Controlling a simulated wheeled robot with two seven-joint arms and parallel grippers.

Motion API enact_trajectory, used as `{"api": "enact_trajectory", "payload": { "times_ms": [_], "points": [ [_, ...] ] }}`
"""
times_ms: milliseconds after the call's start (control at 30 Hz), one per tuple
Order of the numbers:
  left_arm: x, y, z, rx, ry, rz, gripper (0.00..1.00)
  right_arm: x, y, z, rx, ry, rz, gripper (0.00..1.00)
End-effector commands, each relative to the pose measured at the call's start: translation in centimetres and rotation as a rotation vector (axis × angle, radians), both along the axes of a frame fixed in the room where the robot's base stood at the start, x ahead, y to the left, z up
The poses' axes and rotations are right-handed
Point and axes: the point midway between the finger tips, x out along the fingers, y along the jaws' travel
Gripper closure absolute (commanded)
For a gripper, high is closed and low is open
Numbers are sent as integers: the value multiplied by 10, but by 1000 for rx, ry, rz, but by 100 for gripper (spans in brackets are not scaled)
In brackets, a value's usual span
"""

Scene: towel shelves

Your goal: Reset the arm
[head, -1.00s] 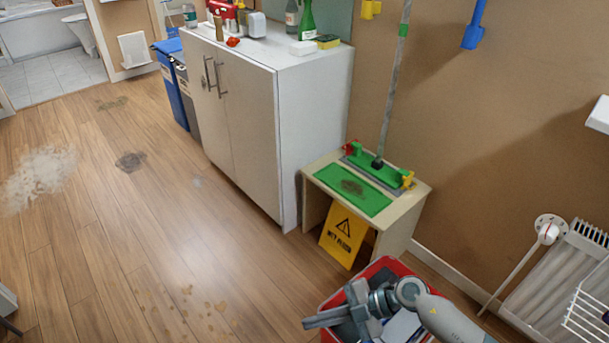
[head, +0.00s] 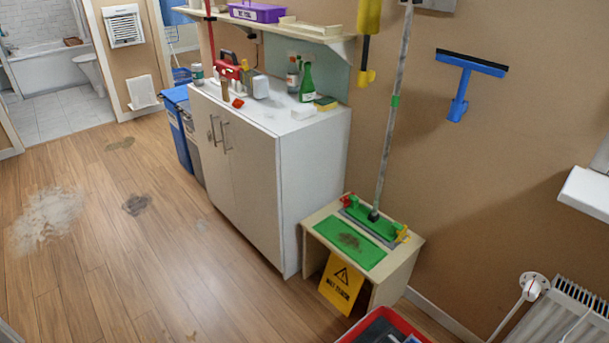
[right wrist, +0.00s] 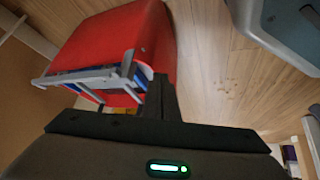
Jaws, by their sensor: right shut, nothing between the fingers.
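My right gripper (right wrist: 163,100) shows in the right wrist view. Its dark fingers are together and hold nothing. A red container (right wrist: 135,45) is beyond the fingers, with grey and blue items at its side or opening. In the head view the rim of the red container (head: 408,325) shows at the bottom edge, with dark and white items inside. Neither of my arms shows in the head view, and my left gripper is in no view.
A small bench (head: 398,280) holds a green mop head (head: 372,222). A yellow wet-floor sign (head: 342,284) leans beneath it. A white cabinet (head: 300,180) with bottles on top stands behind. A radiator (head: 560,315) is at right. The wooden floor at left is open, with stains.

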Motion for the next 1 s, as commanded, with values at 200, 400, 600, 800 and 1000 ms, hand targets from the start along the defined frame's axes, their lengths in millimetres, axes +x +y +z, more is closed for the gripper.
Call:
{"api": "enact_trajectory", "payload": {
  "times_ms": [200,400,600,800,1000],
  "points": [
    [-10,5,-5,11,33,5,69,-59,1,-20,21,155,-44,100],
    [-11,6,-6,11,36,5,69,-65,2,-23,25,172,-49,100],
    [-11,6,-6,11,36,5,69,-64,2,-23,24,171,-48,81],
    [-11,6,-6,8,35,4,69,-64,3,-22,22,169,-48,67],
    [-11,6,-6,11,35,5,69,-64,2,-22,24,170,-48,67]
  ]
}}
